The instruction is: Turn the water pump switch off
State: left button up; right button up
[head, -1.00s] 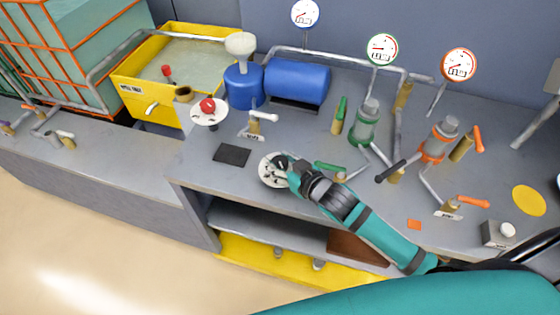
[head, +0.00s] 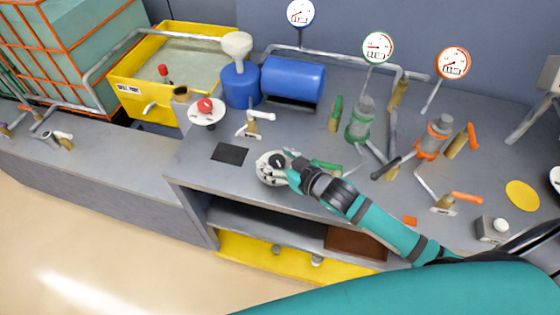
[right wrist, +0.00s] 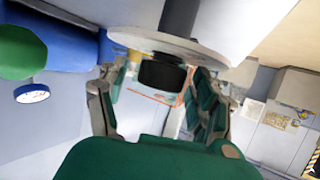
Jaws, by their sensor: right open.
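A round white dial plate (head: 264,178) with a dark knob (head: 278,160) stands near the counter's front edge; no label shows whether it is the water pump switch. My right gripper (head: 286,166) is at the dial's right side and partly covers it. In the right wrist view the plate (right wrist: 150,40) is nearly edge-on, with a dark post beyond it. The dark knob (right wrist: 162,75) shows between the spread fingers of my right gripper (right wrist: 155,90); contact cannot be told. A red knob on another white disc (head: 207,105) is farther back left. My left gripper is out of view.
A black square (head: 230,153) lies left of the dial. A green-handled valve (head: 326,166) is close to my right gripper's right side. A blue pump-like tank (head: 293,80), pipes, gauges and orange-handled valves (head: 466,198) stand behind and right. An open shelf lies below the counter.

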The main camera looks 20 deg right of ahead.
jog(key=v, duration=1.2)
